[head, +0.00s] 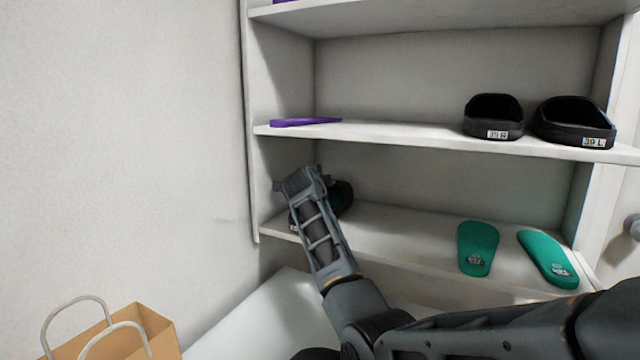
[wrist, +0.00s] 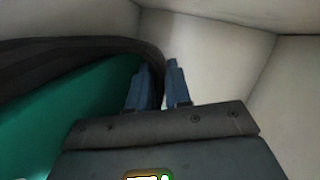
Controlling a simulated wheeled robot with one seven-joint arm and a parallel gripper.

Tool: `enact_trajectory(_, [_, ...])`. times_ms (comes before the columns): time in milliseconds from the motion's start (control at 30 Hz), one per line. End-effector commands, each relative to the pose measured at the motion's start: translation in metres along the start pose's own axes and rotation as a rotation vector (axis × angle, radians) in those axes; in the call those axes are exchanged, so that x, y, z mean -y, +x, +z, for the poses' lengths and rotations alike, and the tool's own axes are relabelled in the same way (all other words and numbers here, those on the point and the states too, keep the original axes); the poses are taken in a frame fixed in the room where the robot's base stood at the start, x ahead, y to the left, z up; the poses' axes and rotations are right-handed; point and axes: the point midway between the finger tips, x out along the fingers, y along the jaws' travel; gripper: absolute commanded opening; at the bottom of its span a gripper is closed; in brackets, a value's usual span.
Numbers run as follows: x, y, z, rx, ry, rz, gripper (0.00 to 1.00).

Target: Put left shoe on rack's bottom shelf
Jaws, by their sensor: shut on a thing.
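A black shoe (head: 342,198) is at the left end of the rack's bottom shelf (head: 395,228), mostly hidden behind my gripper and forearm in the head view. In the wrist view the shoe's black rim (wrist: 60,52) and green inside (wrist: 70,105) fill the left side. My gripper (wrist: 160,85) has its two blue fingers on either side of the shoe's rim, shut on it. In the head view my gripper (head: 298,182) reaches in at the shelf's left end. I cannot tell whether the shoe's sole rests fully on the shelf, and its left or right label is hidden.
Two green insoles (head: 478,248) (head: 547,257) lie on the right of the bottom shelf. The shelf above holds two black shoes (head: 493,117) (head: 574,122), labelled 39 R and 39 L, and a purple insole (head: 304,122). A paper bag (head: 125,335) stands at lower left.

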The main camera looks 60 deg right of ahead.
Motion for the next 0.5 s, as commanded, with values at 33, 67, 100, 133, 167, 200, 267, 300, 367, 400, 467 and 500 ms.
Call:
enact_trajectory(33, [-0.0009, 0.0003, 0.0001, 0.000, 0.000, -0.002, 0.00])
enact_trajectory(67, [-0.0014, 0.0004, 0.0004, 0.000, 0.001, -0.003, 0.00])
enact_trajectory(100, [-0.0013, 0.0004, 0.0005, 0.000, 0.002, -0.003, 0.00])
enact_trajectory(133, [-0.0012, 0.0003, 0.0005, 0.000, 0.002, -0.003, 0.00])
enact_trajectory(167, [-0.0012, 0.0003, 0.0006, 0.000, 0.002, -0.003, 0.00])
enact_trajectory(200, [-0.0012, 0.0003, 0.0006, 0.000, 0.002, -0.003, 0.00])
enact_trajectory(267, [-0.0017, 0.0003, 0.0008, 0.000, 0.002, -0.003, 0.00])
enact_trajectory(300, [-0.0027, 0.0005, 0.0012, 0.000, 0.002, -0.003, 0.00])
enact_trajectory(367, [-0.0041, 0.0009, 0.0017, 0.000, 0.002, -0.003, 0.00])
enact_trajectory(400, [-0.0047, 0.0010, 0.0020, 0.000, 0.002, -0.003, 0.00])
enact_trajectory(467, [-0.0040, 0.0008, 0.0016, 0.000, 0.001, -0.001, 0.24])
enact_trajectory(500, [-0.0040, 0.0008, 0.0016, 0.000, 0.001, -0.001, 0.28])
